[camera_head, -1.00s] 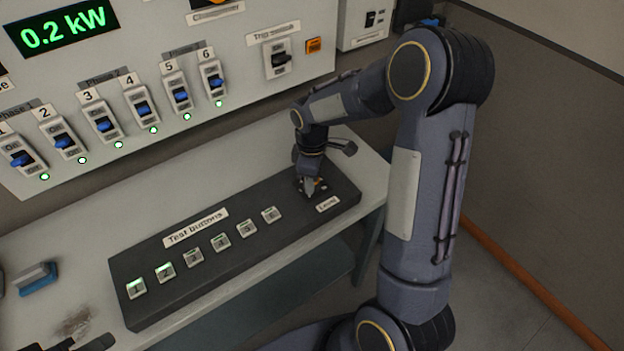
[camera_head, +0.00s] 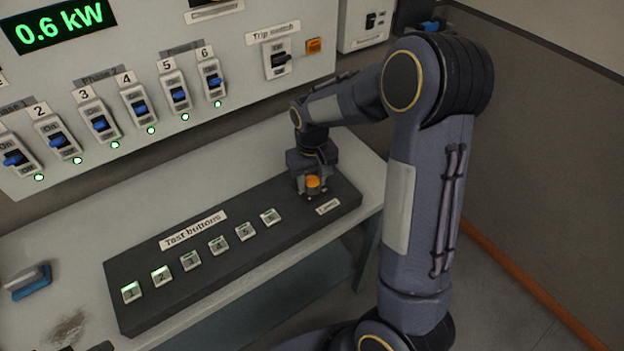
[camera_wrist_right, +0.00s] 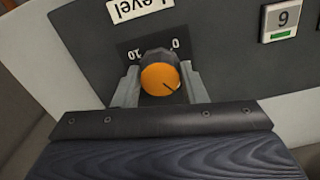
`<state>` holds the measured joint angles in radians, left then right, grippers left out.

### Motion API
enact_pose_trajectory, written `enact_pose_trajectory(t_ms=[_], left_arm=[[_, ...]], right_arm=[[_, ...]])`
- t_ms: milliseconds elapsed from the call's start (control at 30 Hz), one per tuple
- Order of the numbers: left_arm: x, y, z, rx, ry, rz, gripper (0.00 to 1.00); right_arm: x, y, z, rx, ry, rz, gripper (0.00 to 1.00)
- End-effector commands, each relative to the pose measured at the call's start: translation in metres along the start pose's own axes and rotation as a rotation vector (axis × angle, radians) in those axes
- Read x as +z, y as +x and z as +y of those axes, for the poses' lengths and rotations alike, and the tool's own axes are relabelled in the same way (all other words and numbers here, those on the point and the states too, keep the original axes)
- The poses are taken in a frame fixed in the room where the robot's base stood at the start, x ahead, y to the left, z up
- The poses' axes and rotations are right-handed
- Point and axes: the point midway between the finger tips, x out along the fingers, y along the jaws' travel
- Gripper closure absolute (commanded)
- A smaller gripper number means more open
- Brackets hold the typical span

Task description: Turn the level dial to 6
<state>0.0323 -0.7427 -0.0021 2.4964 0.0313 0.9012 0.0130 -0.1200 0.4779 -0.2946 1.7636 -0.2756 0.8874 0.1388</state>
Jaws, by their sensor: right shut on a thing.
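The level dial (camera_head: 313,182) has an orange cap and sits at the right end of the dark test panel (camera_head: 285,212). In the right wrist view the dial (camera_wrist_right: 160,80) shows a dark pointer line toward the lower right of its cap. The printed 10 and 0 appear upside down beyond it; the other scale marks are hidden. My right gripper (camera_wrist_right: 160,88) is shut on the dial, one finger on each side. In the head view my right gripper (camera_head: 312,186) is at the panel's far right.
A row of numbered test buttons (camera_head: 190,261) lies left of the dial. The wall panel carries blue-lever switches (camera_head: 140,108), a trip switch (camera_head: 281,60) and a green display (camera_head: 60,24) reading 0.6 kW. A blue and grey object (camera_head: 30,282) lies on the table's left.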

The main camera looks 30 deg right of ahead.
Motion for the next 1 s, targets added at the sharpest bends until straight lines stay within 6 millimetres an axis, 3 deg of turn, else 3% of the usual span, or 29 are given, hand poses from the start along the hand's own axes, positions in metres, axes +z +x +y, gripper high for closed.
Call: enact_pose_trajectory(t_ms=[1000], left_arm=[[-0.006, -0.011, 0.005, 0.000, 0.000, 0.000, 0.64]], right_arm=[[-0.001, -0.002, 0.000, -0.001, 0.907, 0.004, 0.85]])
